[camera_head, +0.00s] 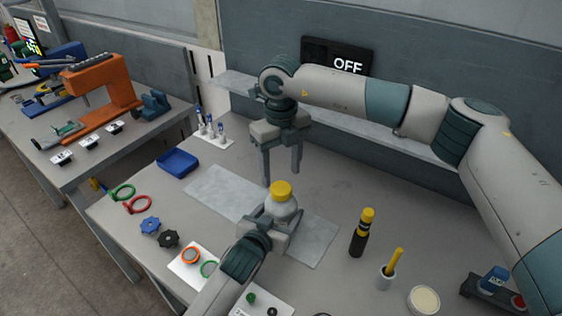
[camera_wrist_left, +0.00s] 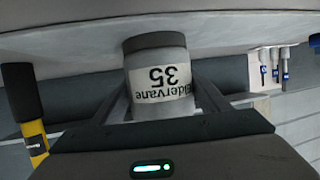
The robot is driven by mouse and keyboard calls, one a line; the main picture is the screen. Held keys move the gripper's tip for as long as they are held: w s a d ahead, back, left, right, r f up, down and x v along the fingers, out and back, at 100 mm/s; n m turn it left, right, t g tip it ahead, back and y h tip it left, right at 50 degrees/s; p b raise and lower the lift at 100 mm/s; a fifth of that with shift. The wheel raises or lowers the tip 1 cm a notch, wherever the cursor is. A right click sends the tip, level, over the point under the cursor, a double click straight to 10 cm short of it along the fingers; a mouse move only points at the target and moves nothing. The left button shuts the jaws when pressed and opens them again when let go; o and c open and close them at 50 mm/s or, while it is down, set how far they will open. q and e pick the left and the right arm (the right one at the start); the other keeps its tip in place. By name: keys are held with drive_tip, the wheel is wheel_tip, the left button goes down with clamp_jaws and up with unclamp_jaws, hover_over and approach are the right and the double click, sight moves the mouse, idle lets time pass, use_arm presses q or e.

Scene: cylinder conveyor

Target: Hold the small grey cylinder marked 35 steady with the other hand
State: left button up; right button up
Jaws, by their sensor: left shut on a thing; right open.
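The small grey cylinder (camera_head: 283,208) has a yellow cap on top and stands upright over the pale grey strip (camera_head: 222,192). My left gripper (camera_head: 272,226) is shut around its sides from the front. In the left wrist view the cylinder (camera_wrist_left: 157,72) appears upside down between the fingers, its white label reading "Eldervane 35". Whether its dark base touches the surface is unclear. My right gripper (camera_head: 282,165) is open and empty, fingers pointing down, just behind the cylinder and apart from it.
A black-and-yellow bottle (camera_head: 361,234), a cup (camera_head: 386,279) and a round tub (camera_head: 424,301) stand to the right. A blue tray (camera_head: 178,162), rings and knobs lie to the left. A dark OFF panel (camera_head: 338,58) is on the wall behind.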

sight(281, 187)
drive_tip(key=shift+f, duration=2.6)
drive_tip(key=c, duration=1.1)
drive_tip(key=n, duration=0.5)
drive_tip(key=shift+r, duration=0.1)
drive_tip(key=n, duration=0.4)
drive_tip(key=shift+n, duration=0.3)
drive_tip(key=shift+r, duration=0.2)
